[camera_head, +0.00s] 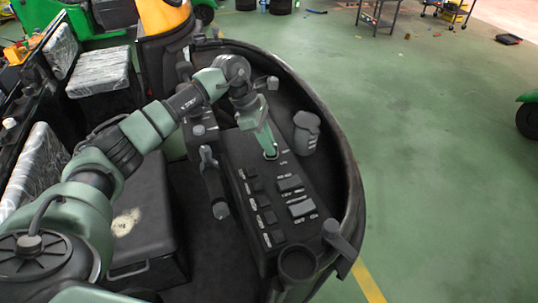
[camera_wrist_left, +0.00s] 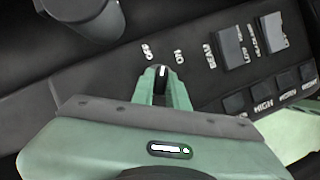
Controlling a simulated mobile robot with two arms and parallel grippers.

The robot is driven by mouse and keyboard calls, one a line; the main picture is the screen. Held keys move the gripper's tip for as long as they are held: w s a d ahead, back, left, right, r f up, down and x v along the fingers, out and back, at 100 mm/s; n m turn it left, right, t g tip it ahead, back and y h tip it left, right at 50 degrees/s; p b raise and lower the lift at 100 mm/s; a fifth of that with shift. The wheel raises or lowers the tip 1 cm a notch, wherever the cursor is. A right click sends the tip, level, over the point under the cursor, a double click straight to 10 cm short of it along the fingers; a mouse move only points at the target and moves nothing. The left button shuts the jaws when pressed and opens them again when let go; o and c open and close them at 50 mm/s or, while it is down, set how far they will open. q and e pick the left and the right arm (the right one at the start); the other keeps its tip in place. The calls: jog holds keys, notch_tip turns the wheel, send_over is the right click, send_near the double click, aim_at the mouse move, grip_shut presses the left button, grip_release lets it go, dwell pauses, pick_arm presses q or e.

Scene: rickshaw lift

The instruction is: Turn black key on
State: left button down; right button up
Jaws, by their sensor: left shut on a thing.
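The black key (camera_wrist_left: 162,71) is a small dark knob with a white mark, on the dark control panel. It sits just below two white labels, OFF on the left and ON on the right, in the left wrist view. Its white mark points nearly straight up, between the two labels. My left gripper (camera_wrist_left: 162,84) has its green fingers on both sides of the key and is shut on it. In the head view my left gripper (camera_head: 270,153) reaches down onto the panel's far end, and the key there is mostly hidden by the fingers. My right gripper is not in view.
The control panel (camera_head: 236,160) carries several black switches (camera_head: 302,208) and buttons nearer to me. A grey lidded cup (camera_head: 306,132) stands right of the gripper. A lever (camera_head: 211,180) rises left of the panel. A curved dark rim (camera_head: 345,170) bounds the right side.

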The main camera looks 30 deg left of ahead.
pick_arm(q)
jog(key=m+b, duration=0.1)
jog(key=m+g+b, duration=0.1)
jog(key=shift+w+f+m+b, duration=0.15)
jog(key=shift+m+b, duration=0.25)
jog(key=shift+m+g+b, duration=0.6)
jog(key=shift+m+b, duration=0.55)
jog(key=shift+m, duration=0.45)
jog(key=shift+r, duration=0.2)
jog(key=c, duration=1.4)
grip_release()
